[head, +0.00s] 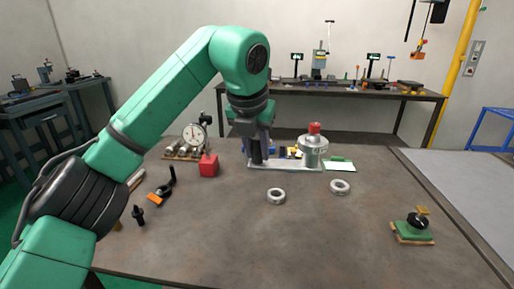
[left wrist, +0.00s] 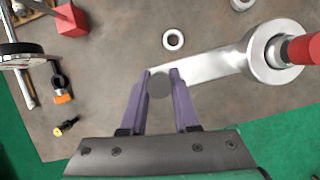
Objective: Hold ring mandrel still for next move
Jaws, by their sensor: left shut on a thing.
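My left gripper (left wrist: 160,78) points down and is shut on a dark grey round post, which appears to be the ring mandrel (left wrist: 159,86). The purple fingers lie on either side of it. In the head view my left gripper (head: 259,150) is at the left end of a silver base plate (head: 285,165) and hides part of the post. Two loose silver rings, one left (head: 276,196) and one right (head: 340,187), lie flat in front. My right gripper is out of view.
A red block (head: 208,166) and a dial gauge (head: 194,134) stand left of the fixture. A black and orange tool (head: 163,190) and a small black piece (head: 138,216) lie farther left. A green-based item with a black knob (head: 413,227) sits at right. The front middle is clear.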

